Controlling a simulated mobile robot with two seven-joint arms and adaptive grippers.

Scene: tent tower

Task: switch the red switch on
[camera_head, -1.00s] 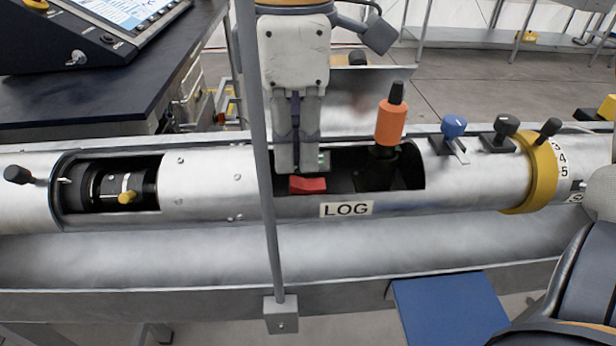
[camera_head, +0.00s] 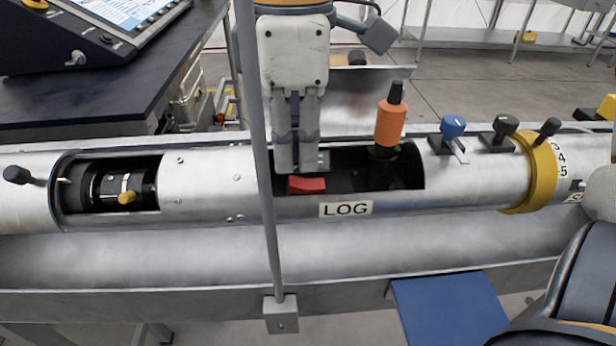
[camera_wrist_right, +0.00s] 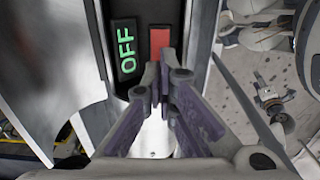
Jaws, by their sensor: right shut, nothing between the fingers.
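The red switch (camera_head: 307,185) sits in the dark opening of the metal tube, just above the LOG label (camera_head: 345,209). In the right wrist view the red switch (camera_wrist_right: 160,42) shows beside a panel with green lit letters OFF (camera_wrist_right: 126,48). My right gripper (camera_head: 297,168) points down at the opening, its fingers shut and empty, right by the switch. In the wrist view its fingertips (camera_wrist_right: 158,82) lie close to the near end of the switch and cover part of that area. I cannot tell whether they touch it. My left gripper is not in view.
An orange-handled part (camera_head: 390,124) stands in the same opening to the right. Blue (camera_head: 453,126) and black (camera_head: 506,127) knobs and a yellow ring (camera_head: 543,172) follow along the tube. A thin grey upright post (camera_head: 262,160) stands close to the gripper's left.

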